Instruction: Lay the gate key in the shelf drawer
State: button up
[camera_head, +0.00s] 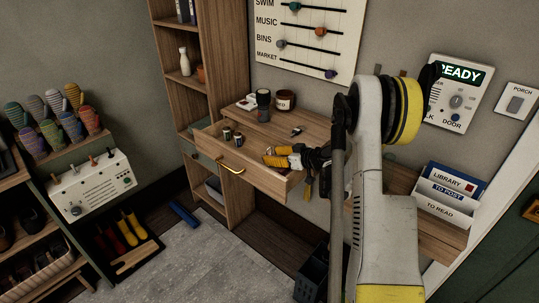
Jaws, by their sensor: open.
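The wooden drawer (255,174) stands pulled out below the bench top, with a brass handle on its front. Two small dark-and-light cylinders (227,134) stand in its left part. My gripper (286,175), black with yellow fingers, is open at the drawer's right end. One finger reaches left over the drawer and the other points down near its right front corner. The gripper hides part of the drawer's inside. I cannot pick out the gate key for certain. A small dark and pale item (297,131) lies on the bench top behind the gripper, too small to identify.
A dark jar (285,101) and a black cylinder (263,99) stand on the bench top (262,126). A tall shelf (205,60) rises behind left. A letter rack (447,192) stands at right. A dark crate (311,277) sits below. The grey floor mat is mostly clear.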

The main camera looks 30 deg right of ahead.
jog(key=p+v, duration=0.3)
jog(key=v, duration=0.7)
jog(key=s+a+r+m+g+h, duration=0.1)
jog(key=s+a+r+g, duration=0.15)
jog(key=a+r, duration=0.5)
jog(key=s+a+r+m+g, duration=0.15)
jog(key=s+a+r, duration=0.25)
jog(key=a, duration=0.6)
jog(key=s+a+r+h, duration=0.1)
jog(key=s+a, duration=0.3)
jog(key=s, duration=0.5)
jog(key=s+a+r+m+g+h, duration=0.1)
jog(key=s+a+h, duration=0.1)
jog(key=s+a, duration=0.3)
jog(key=s, duration=0.4)
jog(key=shift+s+r+g+h, duration=0.25)
jog(key=shift+g+h, duration=0.05)
jog(key=shift+m, duration=0.25)
